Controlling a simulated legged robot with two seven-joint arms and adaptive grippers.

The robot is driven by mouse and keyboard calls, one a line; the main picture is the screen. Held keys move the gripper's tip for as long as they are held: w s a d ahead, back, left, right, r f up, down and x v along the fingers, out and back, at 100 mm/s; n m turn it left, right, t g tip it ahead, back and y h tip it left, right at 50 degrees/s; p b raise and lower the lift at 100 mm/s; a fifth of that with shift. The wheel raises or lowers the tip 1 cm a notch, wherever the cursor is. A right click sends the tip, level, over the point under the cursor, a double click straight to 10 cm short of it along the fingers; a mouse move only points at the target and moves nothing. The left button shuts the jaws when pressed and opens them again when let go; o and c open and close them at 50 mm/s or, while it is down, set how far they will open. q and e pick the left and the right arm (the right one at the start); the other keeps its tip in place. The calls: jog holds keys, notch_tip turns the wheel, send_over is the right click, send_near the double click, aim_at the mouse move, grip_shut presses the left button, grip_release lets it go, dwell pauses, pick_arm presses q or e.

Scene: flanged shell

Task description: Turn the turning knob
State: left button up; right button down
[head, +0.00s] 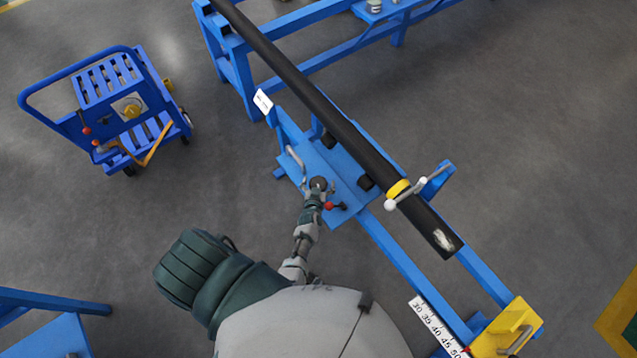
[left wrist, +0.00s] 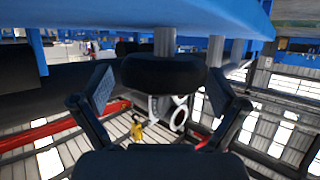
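The turning knob is a dark round knob (head: 318,183) on the blue plate of the pipe stand. In the left wrist view the black knob (left wrist: 163,74) hangs on a grey shaft below a blue surface. My left gripper (head: 319,190) is at the knob. In the left wrist view its two fingers (left wrist: 160,88) are spread, one on each side of the knob, with narrow gaps that look clear of it. Whether either finger touches the knob is hard to tell. My right gripper is not in view.
A long black pipe (head: 325,108) lies across the blue stand, close to the right of the knob. A red-tipped lever (head: 330,206) sits beside my gripper. A yellow clamp with a crank handle (head: 400,190) is farther right. A blue cart (head: 110,95) stands left on open floor.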

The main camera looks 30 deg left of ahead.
pick_arm(q)
jog(key=shift+s+f, duration=0.1)
jog(key=s+d, duration=0.5)
jog(key=s, duration=0.7)
jog(key=shift+r, duration=0.25)
jog(key=shift+d, duration=0.1)
